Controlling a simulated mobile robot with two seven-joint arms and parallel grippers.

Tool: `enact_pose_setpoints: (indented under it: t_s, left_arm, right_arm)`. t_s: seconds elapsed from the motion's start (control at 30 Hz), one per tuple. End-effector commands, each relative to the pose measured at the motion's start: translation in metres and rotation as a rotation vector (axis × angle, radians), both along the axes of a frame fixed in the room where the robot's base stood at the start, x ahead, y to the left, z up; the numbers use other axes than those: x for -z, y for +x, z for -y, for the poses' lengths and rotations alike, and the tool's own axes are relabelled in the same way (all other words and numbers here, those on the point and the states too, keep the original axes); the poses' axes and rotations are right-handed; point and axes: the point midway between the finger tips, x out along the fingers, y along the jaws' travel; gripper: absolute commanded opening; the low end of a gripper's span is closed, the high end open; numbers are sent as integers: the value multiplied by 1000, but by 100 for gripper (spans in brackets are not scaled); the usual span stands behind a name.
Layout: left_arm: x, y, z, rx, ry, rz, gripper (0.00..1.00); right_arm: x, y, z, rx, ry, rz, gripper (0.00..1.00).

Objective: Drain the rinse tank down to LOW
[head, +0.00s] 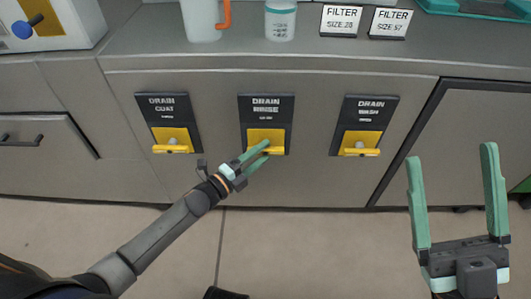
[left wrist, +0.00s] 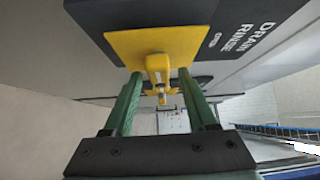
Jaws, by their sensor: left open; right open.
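The drain rinse panel (head: 266,108) is the middle of three black panels on the grey cabinet front. Its yellow lever (head: 271,150) sits on a yellow plate (head: 264,136). My left gripper (head: 258,154) is open at this lever. In the left wrist view the yellow lever (left wrist: 158,70) shows between the two green fingers of my left gripper (left wrist: 160,90), with a gap on each side. My right gripper (head: 450,165) is open and empty, low at the right, away from the panels. The rinse tank and its level are not in view.
The drain coat panel (head: 168,110) is to the left and the drain wash panel (head: 365,115) to the right, each with a yellow lever. On the counter (head: 260,50) stand a jug (head: 202,20), a jar (head: 280,20) and filter signs (head: 340,20).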

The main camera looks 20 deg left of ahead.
Motion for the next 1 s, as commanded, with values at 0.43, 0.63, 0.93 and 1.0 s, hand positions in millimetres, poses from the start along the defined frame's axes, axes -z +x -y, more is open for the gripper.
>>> enact_pose_setpoints:
  t_s: [0.43,0.63,0.93,1.0]
  left_arm:
    - [0,15,9,0,0,-1,57]
    - [0,15,8,0,-1,0,42]
    - [0,14,8,0,-1,0,8]
    - [0,14,8,0,-1,0,0]
  right_arm:
    - [6,0,-1,-5,3,-7,83]
    - [5,0,-1,-6,2,-7,83]
    - [5,0,-1,-6,2,-5,83]
    - [5,0,-1,-6,2,-5,83]
